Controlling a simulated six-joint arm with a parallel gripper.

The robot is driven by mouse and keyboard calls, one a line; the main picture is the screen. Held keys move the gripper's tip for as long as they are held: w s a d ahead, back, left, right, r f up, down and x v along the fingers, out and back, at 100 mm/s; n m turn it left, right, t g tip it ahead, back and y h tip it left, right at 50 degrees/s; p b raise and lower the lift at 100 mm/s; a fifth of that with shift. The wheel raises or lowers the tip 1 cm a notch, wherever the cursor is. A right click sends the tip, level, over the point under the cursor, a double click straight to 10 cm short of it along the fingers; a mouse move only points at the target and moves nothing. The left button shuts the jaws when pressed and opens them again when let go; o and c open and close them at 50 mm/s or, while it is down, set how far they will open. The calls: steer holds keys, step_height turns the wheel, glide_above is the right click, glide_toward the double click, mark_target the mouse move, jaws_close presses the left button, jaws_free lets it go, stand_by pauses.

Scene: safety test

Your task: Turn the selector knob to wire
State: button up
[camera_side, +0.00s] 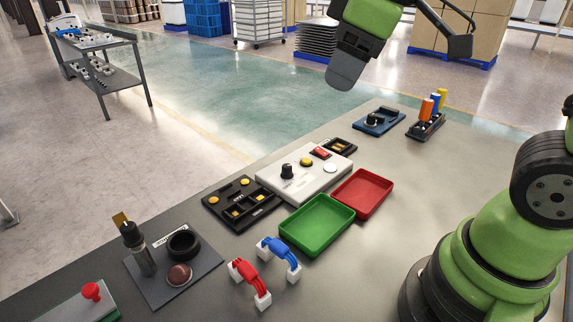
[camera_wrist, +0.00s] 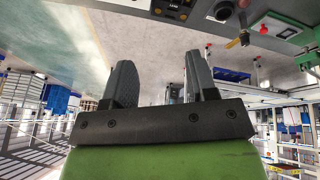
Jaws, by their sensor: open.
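A white control panel (camera_side: 318,186) lies on the grey bench in the side view. An upright black knob (camera_side: 287,171) stands on its left part, beside a yellow button and a red switch. Its markings are too small to read, so I cannot tell its setting. A blue unit (camera_side: 368,127) farther back also carries a black round part. My gripper (camera_side: 345,72) is high above the far edge of the bench, well apart from the knob. The wrist view shows its two fingers (camera_wrist: 160,78) spread with nothing between them. The white panel is not clearly visible there.
A green tray (camera_side: 317,246) and a red tray (camera_side: 362,213) sit before the panel. A dark box (camera_side: 270,207) adjoins it on the left. Red and blue handles (camera_side: 250,270), a black ring (camera_side: 184,243) and a red mushroom button (camera_side: 91,291) stand nearer. Bare bench lies right of the trays.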

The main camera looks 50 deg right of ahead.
steer(key=w+d+f+n+g+h, duration=0.1)
steer(key=w+f+n+g+h, duration=0.1)
steer(key=w+f+n, duration=0.6)
steer(key=n+g+h, duration=0.1)
steer(key=n+h, duration=0.1)
steer(key=n, duration=0.6)
glide_toward(287, 166)
steer(key=x, duration=0.9)
steer(key=shift+w+d+f, duration=0.1)
steer(key=shift+f, duration=0.15)
steer(key=c, duration=0.9)
